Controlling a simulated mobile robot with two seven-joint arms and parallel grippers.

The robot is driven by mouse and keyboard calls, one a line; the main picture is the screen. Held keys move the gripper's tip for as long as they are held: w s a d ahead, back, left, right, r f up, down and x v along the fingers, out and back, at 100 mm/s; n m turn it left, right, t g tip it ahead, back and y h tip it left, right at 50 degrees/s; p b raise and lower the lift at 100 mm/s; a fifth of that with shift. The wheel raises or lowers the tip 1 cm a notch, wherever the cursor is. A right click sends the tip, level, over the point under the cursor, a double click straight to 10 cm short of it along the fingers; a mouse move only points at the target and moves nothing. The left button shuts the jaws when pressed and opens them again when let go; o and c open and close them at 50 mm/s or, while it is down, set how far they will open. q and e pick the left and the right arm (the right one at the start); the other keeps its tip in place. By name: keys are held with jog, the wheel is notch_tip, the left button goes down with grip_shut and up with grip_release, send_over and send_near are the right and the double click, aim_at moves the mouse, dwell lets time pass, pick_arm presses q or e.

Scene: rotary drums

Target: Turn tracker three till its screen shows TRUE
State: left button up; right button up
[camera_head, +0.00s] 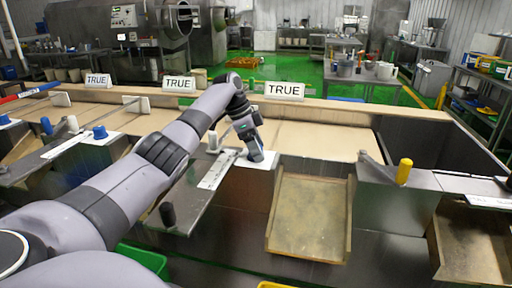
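Three white signs with black letters stand along the back ledge: the left one (97,79), the middle one (178,84) and the right one (284,90). Each reads TRUE. My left arm reaches across from the lower left. My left gripper (256,154) points down at a white plate (266,163) on the counter, in front of the right sign. The fingertips are small and dark, and any knob under them is hidden. I cannot tell whether the fingers are open or shut. My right gripper is not in view.
Blue knobs (99,132) stand on the counter at left. A pale knob (213,141) stands just left of my gripper. A crank with a yellow handle (404,171) sticks up at right. A wooden chute (308,217) slopes down in front. Steel tables stand behind.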

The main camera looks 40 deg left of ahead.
pick_arm(q)
jog(key=v, duration=0.7)
jog(key=shift+b, duration=0.35)
dwell(0.4)
